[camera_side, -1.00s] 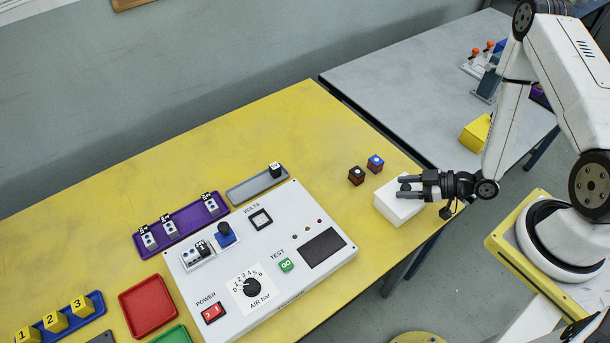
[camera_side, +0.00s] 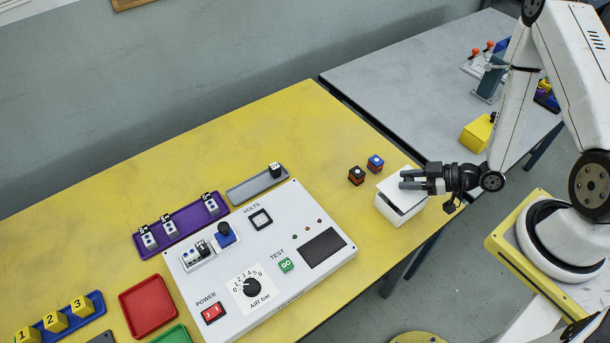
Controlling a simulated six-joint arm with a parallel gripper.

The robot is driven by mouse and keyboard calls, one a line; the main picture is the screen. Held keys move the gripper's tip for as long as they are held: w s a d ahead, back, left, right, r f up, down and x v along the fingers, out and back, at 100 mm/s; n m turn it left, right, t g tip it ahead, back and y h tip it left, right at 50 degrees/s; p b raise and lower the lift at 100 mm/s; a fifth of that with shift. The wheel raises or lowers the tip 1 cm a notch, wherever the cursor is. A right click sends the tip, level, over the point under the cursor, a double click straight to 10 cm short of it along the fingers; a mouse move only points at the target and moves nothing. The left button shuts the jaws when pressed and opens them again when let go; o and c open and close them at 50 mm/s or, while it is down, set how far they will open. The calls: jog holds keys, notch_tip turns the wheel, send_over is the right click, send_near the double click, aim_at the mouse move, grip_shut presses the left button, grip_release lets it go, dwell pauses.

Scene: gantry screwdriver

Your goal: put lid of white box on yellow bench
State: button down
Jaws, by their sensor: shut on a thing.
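The white box (camera_side: 393,213) stands on the right end of the yellow bench (camera_side: 285,130). Its white lid (camera_side: 392,186) is raised a little above the box and tilted, with a dark gap showing between them. My gripper (camera_side: 405,180) is over the lid, reaching in from the right, and is shut on the lid's knob. The fingers largely hide the knob. The inside of the box cannot be made out.
Two small dark blocks, one with a red-brown base (camera_side: 356,175) and one blue (camera_side: 375,163), stand just behind the box. A white control panel (camera_side: 330,225) lies to the left. Bare yellow bench lies behind the panel. A grey table (camera_side: 400,75) is beyond.

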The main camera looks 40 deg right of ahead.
aim_at(409, 179)
jog(key=shift+r, duration=3.6)
jog(key=shift+w+d, duration=0.15)
jog(key=shift+w, duration=0.35)
jog(key=w+a+r+m+t+h, duration=0.1)
jog(key=w+r+m+h, duration=0.3)
jog(key=w, duration=0.4)
jog(key=w+a+r+m+t+h, duration=0.2)
jog(key=w+r+m+h, duration=0.1)
jog(key=w+r, duration=0.4)
jog(key=shift+w+a+r+m+h, duration=0.2)
jog(key=shift+w+m+h, duration=0.35)
jog(key=shift+w, duration=0.7)
